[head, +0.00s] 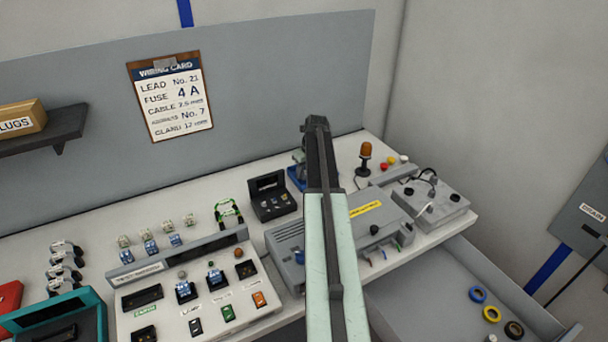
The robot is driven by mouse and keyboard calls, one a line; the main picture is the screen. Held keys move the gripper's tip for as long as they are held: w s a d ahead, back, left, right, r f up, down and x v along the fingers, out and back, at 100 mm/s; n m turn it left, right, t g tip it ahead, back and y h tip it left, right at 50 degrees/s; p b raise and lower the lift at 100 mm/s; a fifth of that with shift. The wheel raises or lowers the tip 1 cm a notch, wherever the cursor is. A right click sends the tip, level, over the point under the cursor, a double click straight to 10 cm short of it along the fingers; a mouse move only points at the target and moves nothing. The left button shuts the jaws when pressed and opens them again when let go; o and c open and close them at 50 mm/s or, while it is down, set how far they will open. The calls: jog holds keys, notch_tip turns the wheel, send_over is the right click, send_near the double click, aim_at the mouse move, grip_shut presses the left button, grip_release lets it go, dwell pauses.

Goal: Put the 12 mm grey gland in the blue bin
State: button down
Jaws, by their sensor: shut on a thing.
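My gripper (317,125) is at the far end of my raised arm, in the middle of the head view above the bench. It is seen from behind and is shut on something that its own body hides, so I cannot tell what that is. A small blue thing (296,178) with a grey part above it stands on the bench, left of my arm and partly covered by it. I cannot tell whether it is the blue bin. I cannot make out the grey gland anywhere.
A wiring card (169,97) hangs on the back panel. The bench holds a labelled test panel (190,290), a black case (271,196), a grey box with a yellow label (370,215) and an orange lamp (365,155). An open drawer (430,308) at lower right holds coloured rings.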

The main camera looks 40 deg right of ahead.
jog(key=c, duration=1.2)
grip_release()
jog(key=shift+o, duration=0.2)
jog(key=p+v, duration=1.1)
jog(key=v, duration=0.1)
jog(key=shift+p, duration=0.4)
